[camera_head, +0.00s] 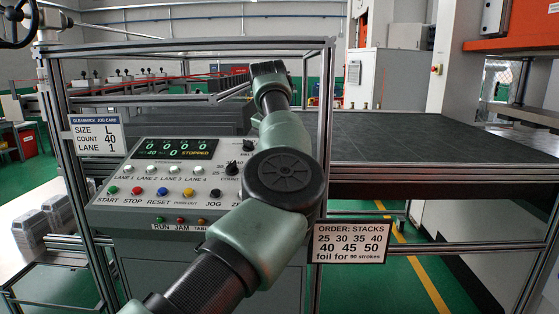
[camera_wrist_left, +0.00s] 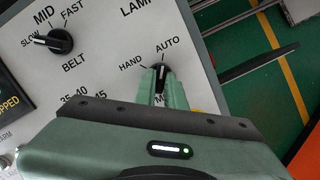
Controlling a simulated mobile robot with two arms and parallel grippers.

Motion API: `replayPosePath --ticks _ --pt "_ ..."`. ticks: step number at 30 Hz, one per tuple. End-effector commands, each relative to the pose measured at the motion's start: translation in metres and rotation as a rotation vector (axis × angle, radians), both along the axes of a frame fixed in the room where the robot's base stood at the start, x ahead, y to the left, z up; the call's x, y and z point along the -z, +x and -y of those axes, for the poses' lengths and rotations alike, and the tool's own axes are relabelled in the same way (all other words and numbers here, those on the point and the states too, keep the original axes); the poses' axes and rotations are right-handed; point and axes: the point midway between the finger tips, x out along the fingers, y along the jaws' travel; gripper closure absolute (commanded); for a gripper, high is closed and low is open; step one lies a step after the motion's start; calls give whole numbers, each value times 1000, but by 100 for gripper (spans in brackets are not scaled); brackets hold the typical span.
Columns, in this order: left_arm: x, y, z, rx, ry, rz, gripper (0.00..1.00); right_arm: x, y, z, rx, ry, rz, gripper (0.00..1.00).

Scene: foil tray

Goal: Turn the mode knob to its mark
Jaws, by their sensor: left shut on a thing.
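In the left wrist view the mode knob (camera_wrist_left: 161,71) is small and black with a white pointer line. HAND is printed at its upper left and AUTO at its upper right. The pointer stands about upright, near the tick under AUTO. My left gripper (camera_wrist_left: 162,86) is shut on the knob, one green finger on each side. Its body covers most of the label below, of which an "M" shows. In the head view my left arm hides the knob and its own fingers in front of the grey control panel (camera_head: 130,188). My right gripper is not in view.
The belt knob (camera_wrist_left: 60,41) points toward SLOW at the left in the wrist view. The count knob (camera_head: 232,168) and several coloured buttons sit on the panel. The display (camera_head: 176,149) reads STOPPED. Metal frame posts stand around; a dark table (camera_head: 400,140) lies right.

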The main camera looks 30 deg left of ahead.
Motion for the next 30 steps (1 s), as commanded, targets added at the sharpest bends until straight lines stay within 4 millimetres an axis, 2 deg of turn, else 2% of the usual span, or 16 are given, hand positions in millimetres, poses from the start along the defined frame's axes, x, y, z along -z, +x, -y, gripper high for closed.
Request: replayPosePath --ticks 5,6,7,8,16,20,30 --pt "-2 1 0 3 3 4 100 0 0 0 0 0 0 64" --pt "-2 1 0 3 3 4 78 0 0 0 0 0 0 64" --pt "-2 1 0 2 2 4 70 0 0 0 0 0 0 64" --pt "-2 1 0 2 2 4 67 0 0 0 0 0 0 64" --pt "-1 0 0 1 1 2 67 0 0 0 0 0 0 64" --pt "-7 -3 1 1 1 3 67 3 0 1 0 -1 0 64" --pt "-58 -24 8 1 2 4 67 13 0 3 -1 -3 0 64"
